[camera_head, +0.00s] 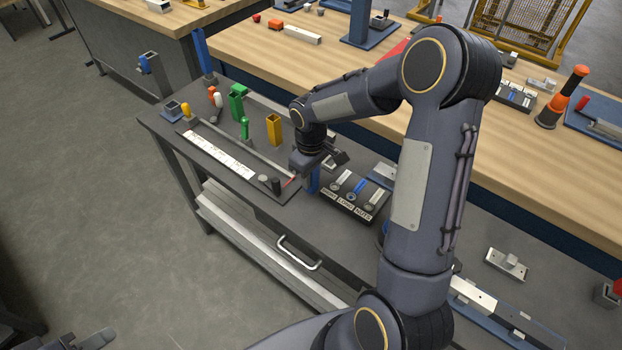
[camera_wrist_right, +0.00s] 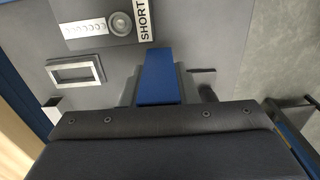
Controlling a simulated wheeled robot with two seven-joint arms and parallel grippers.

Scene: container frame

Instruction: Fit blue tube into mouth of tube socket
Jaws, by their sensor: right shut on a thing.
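The blue tube (camera_head: 313,181) hangs below my right gripper (camera_head: 316,165), above the dark bench just left of a labelled tray. In the right wrist view the tube (camera_wrist_right: 158,78) is clamped between the grey fingers of the gripper (camera_wrist_right: 160,92). A rectangular piece with a pale rim and dark opening, which looks like the tube socket (camera_wrist_right: 76,72), lies left of the tube in that view. The tube is apart from this opening. In the head view the socket is hard to make out near the gripper. My left gripper (camera_head: 85,341) shows only partly at the bottom left edge.
The tray (camera_head: 350,196) labelled SHORT, LONG and NUTS stands close right of the gripper. A yellow square holder (camera_head: 274,129), green parts (camera_head: 237,102) and a white strip (camera_head: 219,155) stand to the left. A wooden workbench (camera_head: 290,62) runs behind.

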